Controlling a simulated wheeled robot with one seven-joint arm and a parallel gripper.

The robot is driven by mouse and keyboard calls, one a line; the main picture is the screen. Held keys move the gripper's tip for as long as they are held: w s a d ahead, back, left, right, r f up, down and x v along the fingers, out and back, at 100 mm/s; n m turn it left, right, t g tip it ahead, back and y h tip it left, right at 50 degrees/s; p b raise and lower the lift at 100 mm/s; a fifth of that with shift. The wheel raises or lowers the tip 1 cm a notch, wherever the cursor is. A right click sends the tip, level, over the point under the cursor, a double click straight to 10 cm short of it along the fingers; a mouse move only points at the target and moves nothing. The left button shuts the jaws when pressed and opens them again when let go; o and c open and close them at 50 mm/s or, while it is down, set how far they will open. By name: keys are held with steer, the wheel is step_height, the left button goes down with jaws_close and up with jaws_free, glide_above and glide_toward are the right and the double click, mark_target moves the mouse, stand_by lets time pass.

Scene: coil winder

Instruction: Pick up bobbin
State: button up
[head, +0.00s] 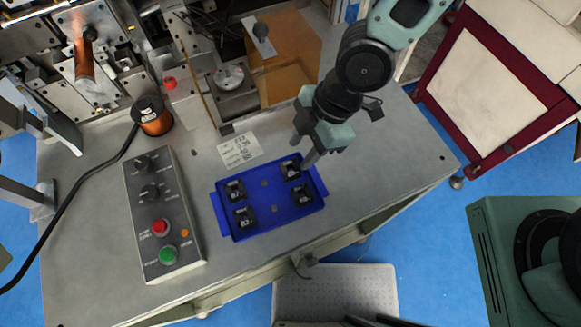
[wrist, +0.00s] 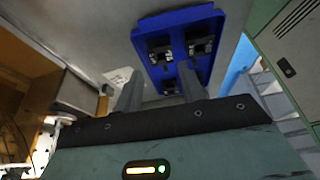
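Several small black bobbins sit in a blue tray (head: 259,231). In the head view one is at back left (head: 234,190), one at front left (head: 244,217), one at back right (head: 291,169) and one at front right (head: 302,195). My gripper (head: 301,157) is open and empty, its fingers pointing down over the tray's back right corner, close to the back right bobbin. In the wrist view two bobbins (wrist: 160,53) (wrist: 200,43) show beyond the fingertips (wrist: 159,72). A third (wrist: 170,87) is partly hidden between the fingers.
A control box (head: 163,215) with red and green buttons stands left of the tray. A copper wire spool (head: 152,116) and winder parts stand behind, with an amber panel (head: 284,57). A white label (head: 240,149) lies behind the tray. The bench right of the tray is clear.

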mark_target(293, 165)
steer(key=shift+p+x, duration=0.65)
steer(key=shift+x, duration=2.3)
steer(key=shift+d, duration=0.1)
steer(key=c, duration=0.6)
